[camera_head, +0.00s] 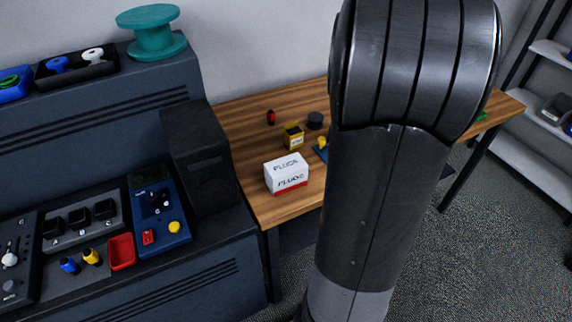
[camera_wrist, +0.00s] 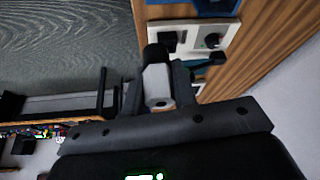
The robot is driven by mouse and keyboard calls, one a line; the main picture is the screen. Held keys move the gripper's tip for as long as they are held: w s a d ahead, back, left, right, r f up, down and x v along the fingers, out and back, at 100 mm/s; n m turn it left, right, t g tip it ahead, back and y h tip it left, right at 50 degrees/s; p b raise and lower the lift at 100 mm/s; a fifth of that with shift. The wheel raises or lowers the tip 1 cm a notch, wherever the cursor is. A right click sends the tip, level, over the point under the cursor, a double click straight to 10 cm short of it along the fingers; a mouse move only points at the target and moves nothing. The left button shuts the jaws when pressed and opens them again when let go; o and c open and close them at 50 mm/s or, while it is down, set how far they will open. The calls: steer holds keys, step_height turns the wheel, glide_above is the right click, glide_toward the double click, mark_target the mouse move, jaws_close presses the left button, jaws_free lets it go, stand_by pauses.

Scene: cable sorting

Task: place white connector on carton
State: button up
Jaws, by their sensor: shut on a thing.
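A white box with dark lettering and a red lower edge (camera_head: 287,174), which looks like the carton, stands on the wooden table near its front left edge. My gripper (camera_wrist: 158,90) shows in the wrist view, its dark fingers shut on a small white-grey piece, apparently the white connector (camera_wrist: 157,78). Only part of that piece shows between the fingers. In the head view my arm hides the gripper and the held piece. I cannot make out the carton in the wrist view.
The wooden table (camera_head: 243,117) also bears a small yellow box (camera_head: 293,137), a red piece (camera_head: 271,117) and a dark round piece (camera_head: 315,120). A dark equipment bench (camera_head: 215,262) adjoins it on the left. A light panel with black knobs (camera_wrist: 225,38) is near my gripper.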

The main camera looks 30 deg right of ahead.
steer(key=s+a+n+t+y, duration=0.15)
steer(key=a+n, duration=0.45)
steer(key=a, duration=1)
glide_above(288, 160)
steer(key=s, duration=0.1)
steer(key=shift+t, duration=0.35)
steer(key=f, duration=0.7)
steer(key=shift+a, duration=0.4)
steer(key=shift+a+f, duration=0.1)
steer(key=shift+f, duration=1.95)
steer(key=shift+f, duration=0.15)
steer(key=o, duration=1)
